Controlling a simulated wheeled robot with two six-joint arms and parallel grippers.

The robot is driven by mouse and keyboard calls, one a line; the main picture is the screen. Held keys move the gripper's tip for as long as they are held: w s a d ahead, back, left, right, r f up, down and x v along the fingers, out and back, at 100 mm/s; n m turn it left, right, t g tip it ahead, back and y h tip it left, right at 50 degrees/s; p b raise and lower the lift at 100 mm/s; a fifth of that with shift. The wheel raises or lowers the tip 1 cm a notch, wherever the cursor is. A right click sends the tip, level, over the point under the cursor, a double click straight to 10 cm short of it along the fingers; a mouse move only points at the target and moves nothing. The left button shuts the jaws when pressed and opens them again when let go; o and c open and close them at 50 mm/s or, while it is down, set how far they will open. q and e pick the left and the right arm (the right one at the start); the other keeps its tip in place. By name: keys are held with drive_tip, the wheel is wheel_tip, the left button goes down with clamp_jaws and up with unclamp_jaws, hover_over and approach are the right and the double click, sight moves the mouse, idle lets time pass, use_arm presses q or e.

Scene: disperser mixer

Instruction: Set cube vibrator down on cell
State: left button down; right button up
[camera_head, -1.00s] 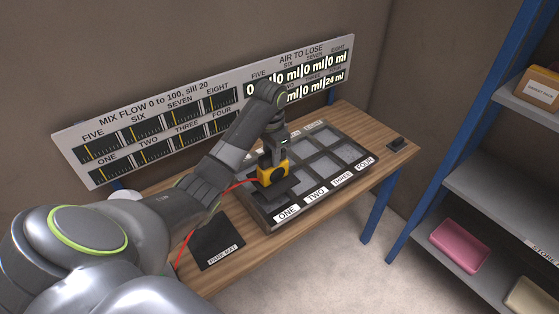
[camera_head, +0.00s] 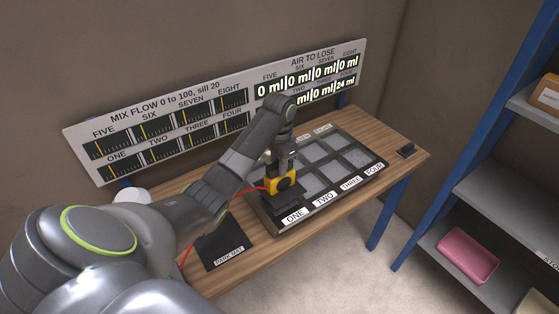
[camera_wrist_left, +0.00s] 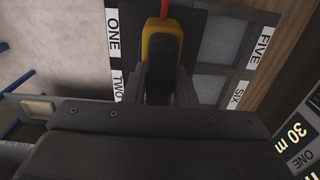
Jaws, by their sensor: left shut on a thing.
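In the left wrist view the cube vibrator (camera_wrist_left: 162,50) sits between my fingers (camera_wrist_left: 160,88). A dark flat plate lies below it, between the ONE and FIVE labels. The framed tray of cells (camera_head: 372,163) has ONE to FOUR labels along its front. The vibrator is over the tray's left end, behind the ONE label (camera_head: 294,217); I cannot tell whether it touches down. The vibrator and arm hide part of that end.
The black park mat (camera_head: 226,246) lies left of the tray on the wooden table (camera_head: 285,252). Gauge and readout panels stand behind; FOUR reads 24 ml. A blue-framed shelf (camera_head: 480,190) stands at the right.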

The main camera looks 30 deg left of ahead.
use_arm(q)
drive_tip(key=shift+w+f+b, duration=0.1)
drive_tip(key=shift+f+b, duration=0.2)
drive_tip(key=shift+f, duration=0.9)
drive_tip(key=shift+r+p, duration=0.1)
drive_tip(key=shift+p, duration=0.45)
drive_tip(key=shift+d+p, duration=0.1)
drive_tip(key=shift+p, duration=0.35)
drive_tip(key=shift+f+b, duration=0.4)
drive_tip(key=shift+f, duration=0.8)
idle(0.8)
